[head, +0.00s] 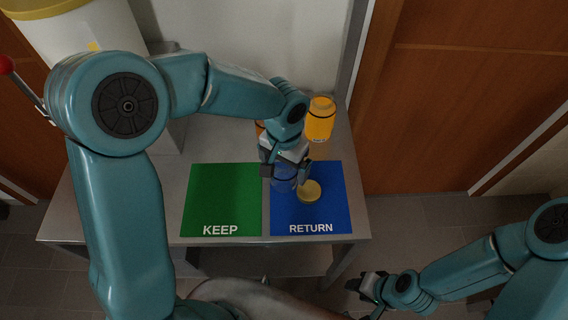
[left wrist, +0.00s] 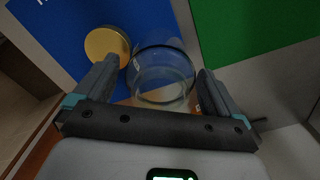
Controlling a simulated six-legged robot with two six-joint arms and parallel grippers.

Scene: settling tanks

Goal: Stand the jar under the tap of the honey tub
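A clear glass jar (head: 284,184) stands at the left edge of the blue RETURN mat. In the left wrist view the jar (left wrist: 163,76) shows between the two fingers, with a gap on each side. My left gripper (head: 285,172) is open over it. A large pale tub (head: 75,35) with a yellow rim stands at the back left. A red knob (head: 6,65) shows beside it; the tap itself is hidden behind my left arm or out of frame. My right gripper (head: 366,284) is empty, off the table's front right, fingers apart.
A gold lid (head: 309,191) lies on the blue mat (head: 335,215), just right of the jar. An orange jar (head: 320,118) stands behind. The green KEEP mat (head: 220,200) is bare. The grey table (head: 170,200) ends at the front; wooden panels flank it.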

